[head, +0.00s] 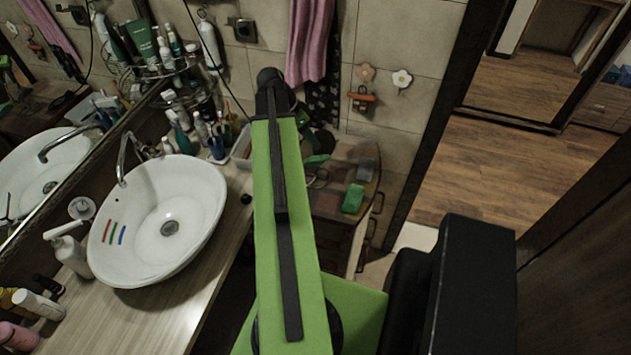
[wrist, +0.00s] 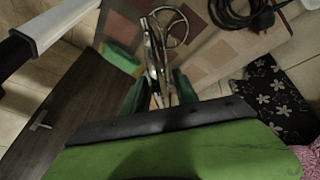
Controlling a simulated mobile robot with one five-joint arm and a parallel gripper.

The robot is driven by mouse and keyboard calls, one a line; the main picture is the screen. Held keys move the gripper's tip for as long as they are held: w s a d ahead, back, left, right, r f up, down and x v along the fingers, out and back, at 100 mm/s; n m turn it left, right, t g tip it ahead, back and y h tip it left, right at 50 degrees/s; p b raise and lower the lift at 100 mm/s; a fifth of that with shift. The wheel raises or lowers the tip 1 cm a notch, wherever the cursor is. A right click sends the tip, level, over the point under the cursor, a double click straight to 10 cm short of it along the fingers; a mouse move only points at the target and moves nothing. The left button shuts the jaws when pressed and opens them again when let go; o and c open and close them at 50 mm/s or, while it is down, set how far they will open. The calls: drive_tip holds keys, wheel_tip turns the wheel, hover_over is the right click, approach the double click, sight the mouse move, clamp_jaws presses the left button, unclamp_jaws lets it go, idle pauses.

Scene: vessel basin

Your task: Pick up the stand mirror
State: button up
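A thin, shiny metal-framed object with a round ring, which looks like the stand mirror (wrist: 169,27), stands upright at the top middle of the wrist view. In the head view the mirror (head: 319,179) is a small, partly hidden shape on the wooden cabinet top, just right of my arm. My gripper (wrist: 160,90) has its two green fingers apart, one on each side of the mirror's lower part. Contact with it does not show. In the head view the gripper is mostly hidden behind my green arm.
The white basin (head: 150,250) and several bottles stand on the counter at left. Wooden floor (head: 490,165) is open at right.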

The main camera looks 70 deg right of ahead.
sight(316, 163)
drive_tip(key=b+x, duration=0.4)
drive_tip(key=x, duration=0.1)
drive_tip(key=shift+w+a+f+b, duration=0.1)
drive_tip(key=shift+a+b, duration=0.05)
drive_tip(key=shift+b, duration=0.2)
drive_tip(key=shift+f, duration=0.1)
clamp_jaws()
idle(1.0)
